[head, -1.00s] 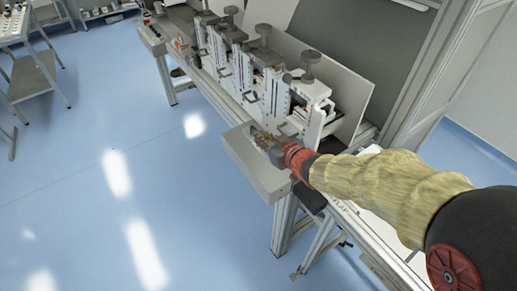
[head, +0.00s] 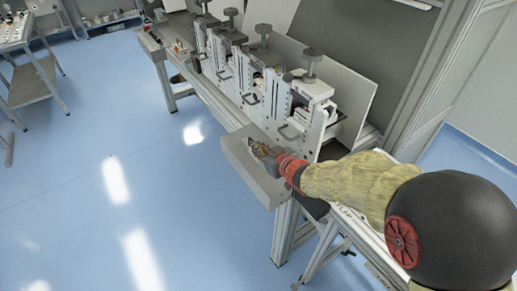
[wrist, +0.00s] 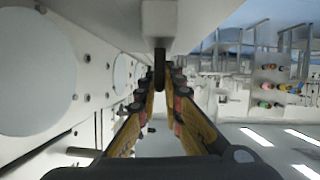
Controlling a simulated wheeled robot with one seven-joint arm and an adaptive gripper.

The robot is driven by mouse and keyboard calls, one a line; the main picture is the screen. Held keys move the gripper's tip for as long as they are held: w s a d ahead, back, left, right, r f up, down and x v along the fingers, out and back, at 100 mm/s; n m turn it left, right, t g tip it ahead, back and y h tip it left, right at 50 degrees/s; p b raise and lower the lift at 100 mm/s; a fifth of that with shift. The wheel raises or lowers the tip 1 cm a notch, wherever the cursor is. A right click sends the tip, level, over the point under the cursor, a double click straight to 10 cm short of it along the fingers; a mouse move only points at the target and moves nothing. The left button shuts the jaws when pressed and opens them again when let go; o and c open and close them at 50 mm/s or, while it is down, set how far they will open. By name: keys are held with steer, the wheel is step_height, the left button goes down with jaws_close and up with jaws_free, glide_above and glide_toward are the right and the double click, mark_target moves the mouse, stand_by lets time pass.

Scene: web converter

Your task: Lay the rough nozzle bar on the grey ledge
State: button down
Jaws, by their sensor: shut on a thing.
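My gripper (head: 262,154) is over the top of a light grey block-like ledge (head: 240,160) at the near end of the machine in the head view. In the wrist view my gripper (wrist: 164,76) has its fingers closed in on a narrow dark piece (wrist: 160,62), which I take to be the rough nozzle bar. Most of the bar is hidden, and its surface and length cannot be made out. A pale block (wrist: 170,25) stands just beyond it in the wrist view. I cannot tell whether the bar touches the ledge.
A row of upright white machine stations (head: 270,85) with grey knobs stands close behind my gripper. Open blue floor (head: 110,200) lies to the left. A trolley (head: 32,80) stands far left.

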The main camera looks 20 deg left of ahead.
steer(key=c, duration=2.3)
jaws_free()
steer(key=shift+f, duration=0.15)
steer(key=shift+c, duration=0.2)
steer(key=o, duration=0.4)
steer(key=shift+c, duration=0.2)
steer(key=shift+o, duration=0.3)
steer(key=shift+d+r, duration=0.1)
steer(key=shift+r, duration=0.15)
steer(key=p+v, duration=0.3)
steer(key=v, duration=0.8)
steer(key=shift+s+d+p, duration=0.25)
steer(key=shift+s+p, duration=0.1)
